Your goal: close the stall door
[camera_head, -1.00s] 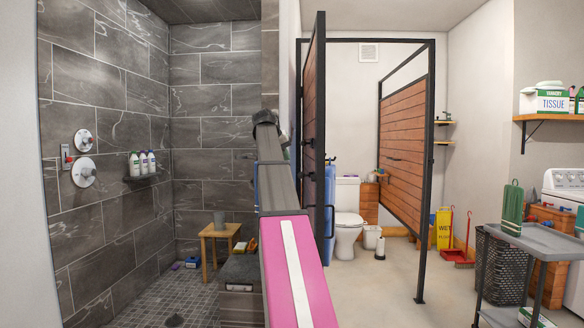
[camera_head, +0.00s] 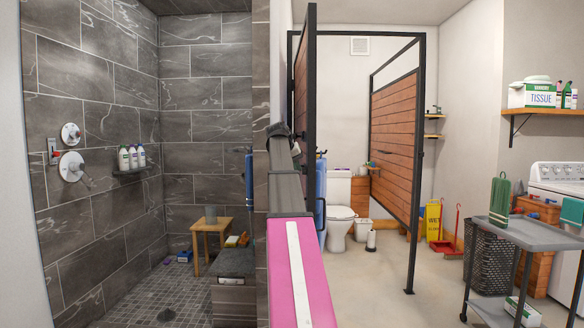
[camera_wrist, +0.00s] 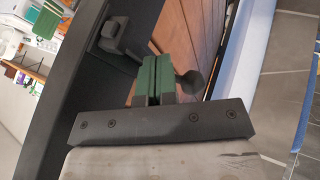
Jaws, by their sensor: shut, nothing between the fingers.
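The stall door (camera_head: 301,85), a wood panel in a black frame, stands open and shows nearly edge-on in the head view, just right of my arm. The black stall frame (camera_head: 415,160) stands to its right, with the doorway open between them. In the wrist view, the door's wood (camera_wrist: 187,30) and black edge bar lie just beyond my gripper (camera_wrist: 158,78). A black latch or handle (camera_wrist: 120,35) is on the bar. My green fingers are shut and empty, close to the door; whether they touch it I cannot tell. The head view hides my gripper.
A toilet (camera_head: 338,205) is inside the stall. A grey cart (camera_head: 530,235) stands at the right by a dark basket (camera_head: 488,260). The dark tiled shower wall (camera_head: 100,120) is at the left. The floor before the doorway is clear.

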